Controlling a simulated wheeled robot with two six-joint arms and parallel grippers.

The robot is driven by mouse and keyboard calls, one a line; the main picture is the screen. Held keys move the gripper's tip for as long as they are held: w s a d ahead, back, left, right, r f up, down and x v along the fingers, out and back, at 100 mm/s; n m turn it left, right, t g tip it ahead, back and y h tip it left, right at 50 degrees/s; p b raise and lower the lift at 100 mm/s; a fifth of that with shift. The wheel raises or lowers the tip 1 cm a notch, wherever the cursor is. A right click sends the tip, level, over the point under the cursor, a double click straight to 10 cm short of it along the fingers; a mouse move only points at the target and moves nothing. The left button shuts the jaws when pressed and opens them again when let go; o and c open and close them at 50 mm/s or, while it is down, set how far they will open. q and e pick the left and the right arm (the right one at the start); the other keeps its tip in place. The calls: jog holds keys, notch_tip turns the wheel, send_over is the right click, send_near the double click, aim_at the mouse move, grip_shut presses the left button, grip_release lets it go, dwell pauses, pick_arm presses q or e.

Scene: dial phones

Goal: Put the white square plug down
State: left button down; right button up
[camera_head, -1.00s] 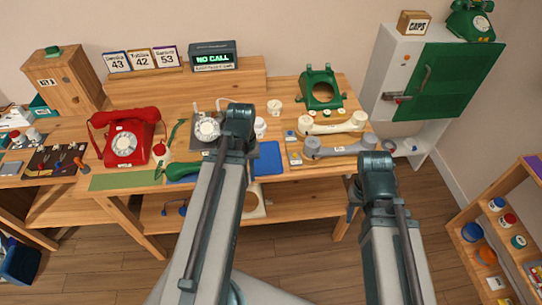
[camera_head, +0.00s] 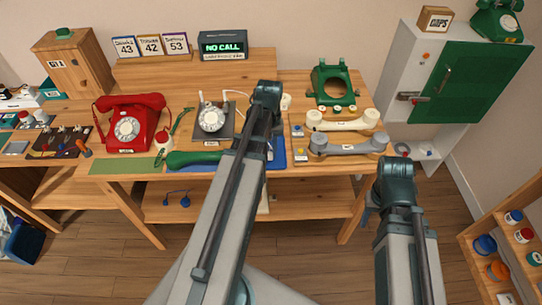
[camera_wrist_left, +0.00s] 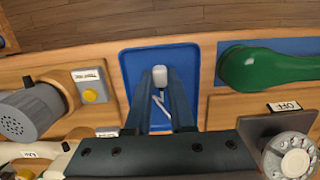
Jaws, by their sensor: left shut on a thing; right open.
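The white square plug (camera_wrist_left: 160,76) is held between the fingertips of my left gripper (camera_wrist_left: 162,82) in the left wrist view. It is over the blue tray (camera_wrist_left: 137,66), with part of the tray floor visible around it; I cannot tell whether it touches the tray. In the head view my left arm hides the plug and most of the left gripper; the blue tray (camera_head: 278,158) shows beside the arm at the table's front. My right gripper (camera_head: 369,213) is open and empty, in front of the table's right end, partly hidden by its own arm.
A green handset (camera_head: 195,159) lies left of the tray. The grey dial unit (camera_head: 212,120) stands behind it, and a red phone (camera_head: 130,125) further left. Cream (camera_head: 342,121) and grey (camera_head: 347,144) handsets lie to the right. A green phone shell (camera_head: 336,84) stands behind them.

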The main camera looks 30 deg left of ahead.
pick_arm(q)
jog(key=shift+f, duration=0.35)
pick_arm(e)
jog(key=shift+f, duration=0.35)
pick_arm(q)
jog(key=shift+f, duration=0.15)
jog(key=c, duration=0.8)
grip_release()
pick_arm(e)
jog(key=shift+f, duration=0.15)
pick_arm(q)
jog(key=r+p, duration=0.8)
jog(key=w+r+p, duration=0.1)
jog(key=r+p, duration=0.3)
jog(key=shift+w+a+r, duration=0.1)
jog(key=shift+a+r, duration=0.05)
jog(key=shift+a, duration=0.25)
pick_arm(e)
notch_tip(320, 180, up, 12)
pick_arm(q)
jog(key=shift+d, duration=0.1)
